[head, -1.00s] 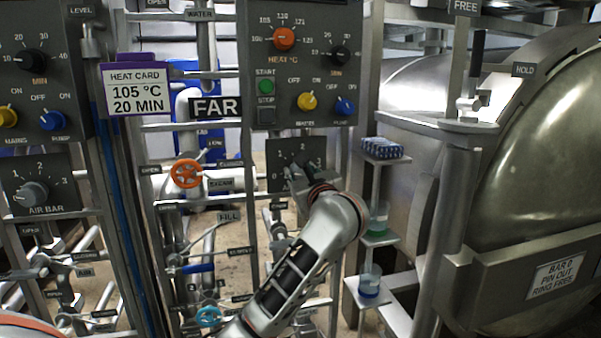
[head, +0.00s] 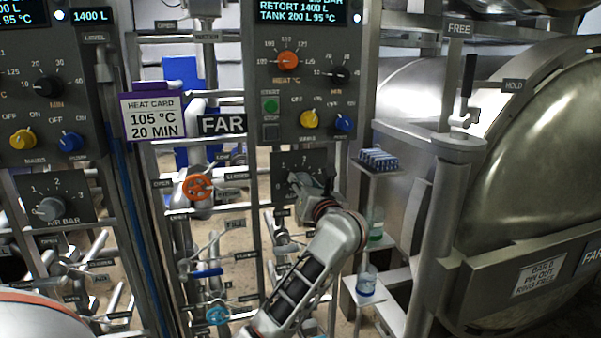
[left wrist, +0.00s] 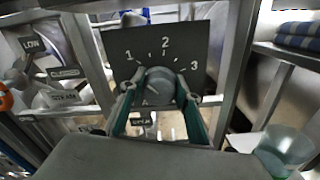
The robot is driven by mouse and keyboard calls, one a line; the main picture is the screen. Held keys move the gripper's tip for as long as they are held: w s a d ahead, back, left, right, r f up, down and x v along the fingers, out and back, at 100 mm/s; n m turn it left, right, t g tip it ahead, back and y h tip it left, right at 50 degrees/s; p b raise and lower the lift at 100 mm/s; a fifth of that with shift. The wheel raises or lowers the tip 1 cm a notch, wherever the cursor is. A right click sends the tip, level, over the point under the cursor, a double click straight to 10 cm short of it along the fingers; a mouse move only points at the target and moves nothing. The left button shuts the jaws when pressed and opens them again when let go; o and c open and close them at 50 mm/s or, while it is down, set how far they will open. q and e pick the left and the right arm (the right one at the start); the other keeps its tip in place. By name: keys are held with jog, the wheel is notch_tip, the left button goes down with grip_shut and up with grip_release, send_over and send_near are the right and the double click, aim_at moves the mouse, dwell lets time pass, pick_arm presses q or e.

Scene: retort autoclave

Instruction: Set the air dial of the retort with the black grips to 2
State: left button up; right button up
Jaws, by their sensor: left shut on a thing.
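The air dial's dark plate, marked 1, 2 and 3 (head: 282,162), is on the panel above the FAR side's lower pipes; it also shows in the left wrist view (left wrist: 200,45). Its grey round knob (left wrist: 156,84) sits below the 2. The knob's pointer is too unclear to read. A lever with a black grip (head: 468,76) stands by the right vessel between FREE and HOLD. My right gripper is out of view.
A second air dial (head: 47,208) is on the left panel. An orange valve wheel (head: 197,186) is left of the gripper. A shelf stand with a blue pack (head: 377,160) and bottles (head: 366,282) stands close on the right. Pipes and a FAR sign (head: 222,124) surround the dial.

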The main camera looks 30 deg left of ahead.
pick_arm(q)
jog(key=m+p, duration=0.4)
jog(key=p, duration=0.1)
jog(key=shift+w+m+p, duration=0.1)
jog(key=shift+m+p, duration=0.25)
jog(key=shift+m, duration=0.05)
jog(key=shift+m+p, duration=0.35)
jog(key=shift+m, duration=0.05)
jog(key=shift+d+f+m+p, duration=0.1)
jog(key=shift+m+p, duration=0.2)
jog(key=shift+m, duration=1)
jog(key=shift+f+m, duration=0.1)
jog(key=shift+m, duration=1.4)
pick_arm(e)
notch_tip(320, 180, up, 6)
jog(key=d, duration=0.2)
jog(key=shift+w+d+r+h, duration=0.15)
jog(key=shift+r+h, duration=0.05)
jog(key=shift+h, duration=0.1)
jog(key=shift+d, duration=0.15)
pick_arm(q)
jog(key=o, duration=1.1)
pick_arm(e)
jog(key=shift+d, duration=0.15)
